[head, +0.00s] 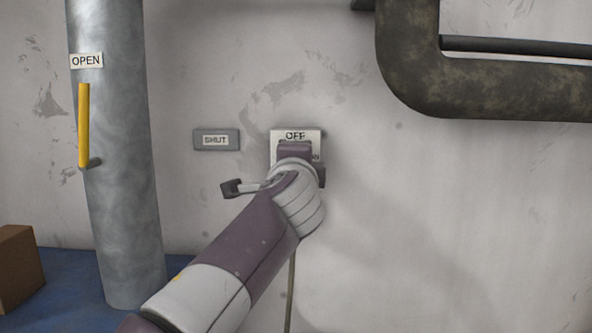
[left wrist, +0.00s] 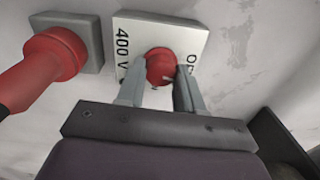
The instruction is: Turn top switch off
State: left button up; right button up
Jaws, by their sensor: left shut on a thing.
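The top switch is a white plate (head: 314,136) on the wall, with an OFF label at its top. In the left wrist view the plate (left wrist: 190,38) also reads "400 V", and a round red knob (left wrist: 160,66) stands out from it. My left gripper (head: 294,150) is in front of the plate and hides the knob in the head view. In the left wrist view the left gripper (left wrist: 158,92) has its two fingers on either side of the knob, shut on it. The knob's exact angle is unclear. My right gripper is in neither view.
A grey box labelled SHUT (head: 216,140) is left of the plate. A grey column (head: 125,180) with a yellow handle (head: 84,125) and an OPEN label stands farther left. A red connector (left wrist: 55,55) sits beside the plate in the wrist view. A thick pipe (head: 410,60) runs upper right.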

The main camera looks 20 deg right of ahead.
pick_arm(q)
jog(key=shift+r+n+b, duration=0.1)
jog(key=shift+n+b, duration=0.25)
jog(key=shift+n, duration=0.75)
jog(key=o, duration=1)
jog(key=shift+a, duration=0.1)
